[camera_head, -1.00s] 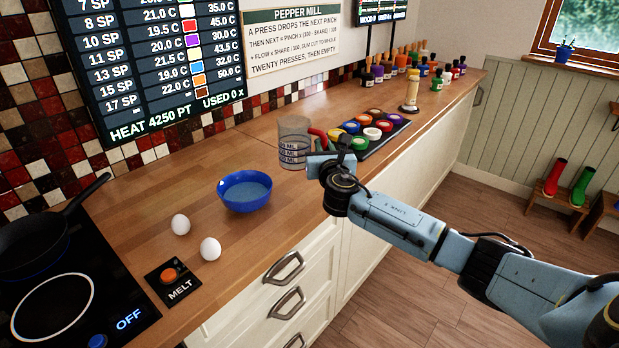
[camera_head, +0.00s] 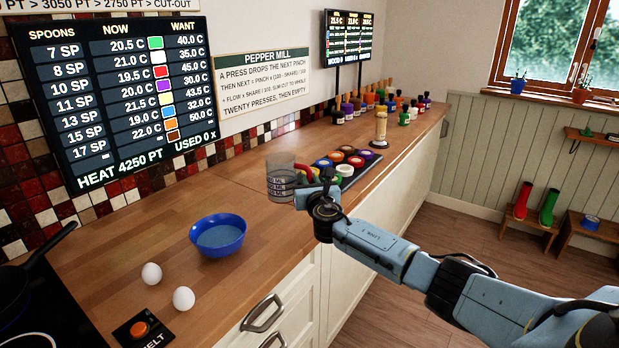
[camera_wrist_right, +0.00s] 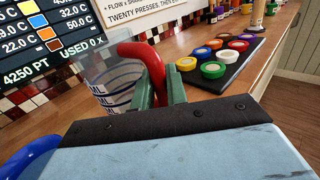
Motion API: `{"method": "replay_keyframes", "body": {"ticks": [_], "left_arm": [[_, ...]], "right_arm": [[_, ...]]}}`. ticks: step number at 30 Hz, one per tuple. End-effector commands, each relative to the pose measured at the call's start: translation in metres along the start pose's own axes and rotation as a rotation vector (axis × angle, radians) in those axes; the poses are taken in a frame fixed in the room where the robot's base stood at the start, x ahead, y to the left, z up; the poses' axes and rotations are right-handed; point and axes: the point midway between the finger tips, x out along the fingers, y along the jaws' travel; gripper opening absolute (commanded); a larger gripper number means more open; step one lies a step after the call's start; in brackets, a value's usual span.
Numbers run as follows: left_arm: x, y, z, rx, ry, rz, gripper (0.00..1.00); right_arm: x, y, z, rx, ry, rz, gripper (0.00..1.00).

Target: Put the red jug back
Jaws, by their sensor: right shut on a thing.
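The red jug is a clear measuring jug (camera_head: 280,178) with dark markings and a red handle. It is upright over the wooden counter, behind and to the right of the blue bowl; I cannot tell whether its base touches the wood. My right gripper (camera_head: 309,183) is at the handle side of the jug. In the right wrist view the green fingers of this gripper (camera_wrist_right: 160,92) are closed around the red handle (camera_wrist_right: 143,58), and the clear jug body (camera_wrist_right: 106,92) shows behind them. My left gripper is not in view.
A blue bowl (camera_head: 218,238) and two eggs (camera_head: 152,273) (camera_head: 183,298) are on the counter (camera_head: 120,240). A black tray (camera_head: 362,167) of coloured pots lies just right of the jug. A pepper mill (camera_head: 380,128) and several bottles stand farther back. A melt button (camera_head: 138,329) is in front.

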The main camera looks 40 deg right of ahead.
Motion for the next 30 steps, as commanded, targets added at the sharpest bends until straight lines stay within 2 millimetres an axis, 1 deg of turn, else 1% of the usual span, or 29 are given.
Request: {"method": "replay_keyframes", "body": {"ticks": [1,9,15,21,30], "left_arm": [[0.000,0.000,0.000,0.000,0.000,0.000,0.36],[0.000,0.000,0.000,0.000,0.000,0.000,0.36],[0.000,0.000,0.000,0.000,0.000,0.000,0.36],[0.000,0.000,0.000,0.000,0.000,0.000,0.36],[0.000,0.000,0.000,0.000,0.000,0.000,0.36]], "right_arm": [[0.000,0.000,-0.007,-0.001,0.003,-0.001,0.00],[-0.001,0.000,-0.038,-0.001,0.002,0.000,0.00],[-0.001,0.000,-0.055,-0.001,0.001,0.000,0.00],[-0.001,0.000,-0.063,0.000,0.000,0.000,0.00],[-0.001,0.000,-0.063,0.000,-0.001,0.001,0.00]]}}
